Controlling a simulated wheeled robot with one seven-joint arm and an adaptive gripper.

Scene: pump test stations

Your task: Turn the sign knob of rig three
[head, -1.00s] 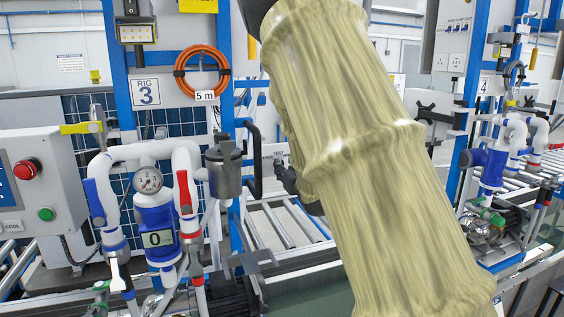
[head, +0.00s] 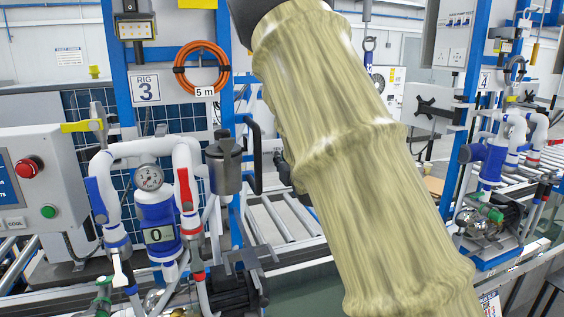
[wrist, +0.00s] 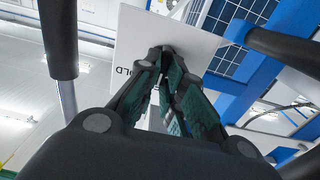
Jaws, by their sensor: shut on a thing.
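Rig three stands at the left of the head view under its "RIG 3" plate (head: 145,90). My gripper is mostly behind my sleeved arm there; only a dark part (head: 283,170) shows beside the rig's post. In the wrist view my gripper (wrist: 165,54) has its two fingers drawn together at the tips, in front of a white sign plate (wrist: 130,35). The fingers are shut on the sign knob, which they hide. Black letters reading "OLD" show at the plate's left; the rest of the word is covered.
Rig three's white pipes, gauge (head: 149,177) and grey canister (head: 224,165) stand left of my arm. A black curved handle (head: 253,155) is close to my gripper. A roller conveyor (head: 275,225) runs behind. A blue post (wrist: 235,85) is close in the wrist view.

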